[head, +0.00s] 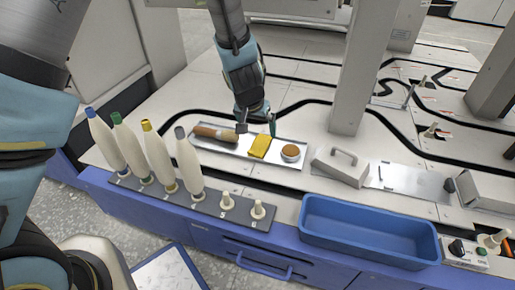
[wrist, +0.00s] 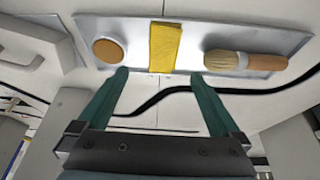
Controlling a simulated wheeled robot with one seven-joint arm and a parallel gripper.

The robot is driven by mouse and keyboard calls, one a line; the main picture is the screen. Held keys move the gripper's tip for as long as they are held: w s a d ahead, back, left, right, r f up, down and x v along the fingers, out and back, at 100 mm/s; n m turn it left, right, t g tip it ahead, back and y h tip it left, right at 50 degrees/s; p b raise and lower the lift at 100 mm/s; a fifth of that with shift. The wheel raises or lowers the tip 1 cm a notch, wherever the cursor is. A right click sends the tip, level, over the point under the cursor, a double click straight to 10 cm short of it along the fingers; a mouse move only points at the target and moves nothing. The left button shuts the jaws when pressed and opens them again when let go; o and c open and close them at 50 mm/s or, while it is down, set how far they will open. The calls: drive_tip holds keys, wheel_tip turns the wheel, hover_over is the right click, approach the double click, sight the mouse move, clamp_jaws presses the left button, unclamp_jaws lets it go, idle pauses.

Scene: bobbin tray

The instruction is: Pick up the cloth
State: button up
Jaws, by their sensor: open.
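The cloth (head: 260,146) is a folded yellow piece lying on a shallow metal tray (head: 225,147), between a brush and a round tin. It also shows in the wrist view (wrist: 165,47), at the top middle. My gripper (head: 257,128) is over the tray's far edge, close to the cloth. In the wrist view my gripper (wrist: 160,75) has its two green fingers spread wide, one on each side of the cloth's line, with nothing between them. The fingertips appear short of the cloth in that view.
The brush (wrist: 247,62) and the round tin (wrist: 108,49) flank the cloth on the tray. Several bobbins (head: 157,155) stand on a peg rack (head: 232,211) at the front left. A blue bin (head: 368,231) sits front right. A grey post (head: 356,70) rises behind the tray.

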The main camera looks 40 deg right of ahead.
sight(259, 143)
drive_tip(key=b+x, duration=0.1)
drive_tip(key=x, duration=0.3)
drive_tip(key=shift+a, duration=0.1)
drive_tip(key=b+x, duration=0.2)
drive_tip(key=x, duration=0.1)
drive_tip(key=b+x, duration=0.1)
drive_tip(key=shift+w+a+f, duration=0.2)
drive_tip(key=shift+a+f, duration=0.05)
drive_tip(key=shift+w+d+f, duration=0.15)
drive_tip(key=shift+d+f, duration=0.05)
drive_tip(key=shift+f, duration=0.2)
drive_tip(key=shift+c, duration=0.4)
drive_tip(key=c, duration=1.4)
wheel_tip(259, 143, up, 10)
drive_tip(key=p, duration=0.5)
